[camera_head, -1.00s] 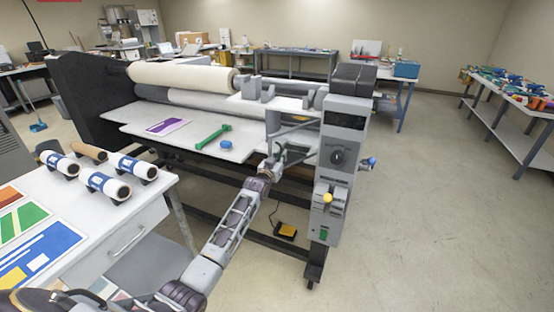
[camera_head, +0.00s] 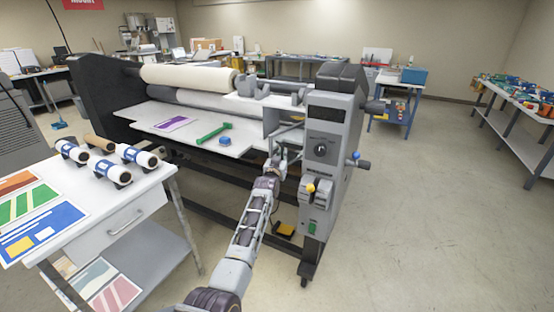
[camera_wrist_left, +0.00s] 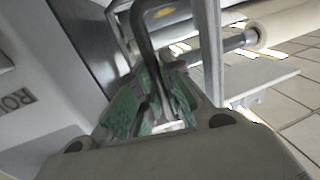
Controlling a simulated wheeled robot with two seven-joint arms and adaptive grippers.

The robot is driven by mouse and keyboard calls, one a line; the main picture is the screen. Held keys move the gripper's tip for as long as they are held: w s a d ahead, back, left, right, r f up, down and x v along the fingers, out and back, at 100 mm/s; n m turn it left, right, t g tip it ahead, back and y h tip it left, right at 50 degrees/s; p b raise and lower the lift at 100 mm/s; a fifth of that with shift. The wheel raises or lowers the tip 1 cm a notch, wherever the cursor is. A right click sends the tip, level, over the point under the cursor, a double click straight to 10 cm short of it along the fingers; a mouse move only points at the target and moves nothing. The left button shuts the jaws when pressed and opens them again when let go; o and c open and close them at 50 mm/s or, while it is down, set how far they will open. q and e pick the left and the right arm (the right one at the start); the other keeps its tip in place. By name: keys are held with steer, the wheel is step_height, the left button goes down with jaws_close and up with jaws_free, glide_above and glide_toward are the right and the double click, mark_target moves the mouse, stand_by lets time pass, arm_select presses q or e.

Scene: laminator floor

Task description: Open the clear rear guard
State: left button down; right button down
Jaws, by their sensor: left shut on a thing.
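The laminator (camera_head: 330,110) stands in the middle of the head view, with its grey control end facing me. My left gripper (camera_head: 279,152) reaches in at the inner side of that end, beside the front table. In the left wrist view, its green-padded fingers (camera_wrist_left: 155,92) are shut on a dark bent handle bar (camera_wrist_left: 142,32). I cannot make out the clear rear guard's panel for sure, nor whether this handle belongs to it. The handle is hidden by my gripper and the machine in the head view. My right gripper is not in view.
A white worktable (camera_head: 150,190) with several film rolls stands at the left. A yellow pedal (camera_head: 284,230) lies under the machine.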

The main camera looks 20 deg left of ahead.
arm_select(q)
steer(key=c, duration=1.6)
jaws_free()
steer(key=shift+o, duration=0.4)
steer(key=shift+s, duration=0.1)
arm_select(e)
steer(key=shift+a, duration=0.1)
arm_select(q)
steer(key=s, duration=1.1)
steer(key=shift+s+d, duration=0.35)
steer(key=shift+s, duration=0.05)
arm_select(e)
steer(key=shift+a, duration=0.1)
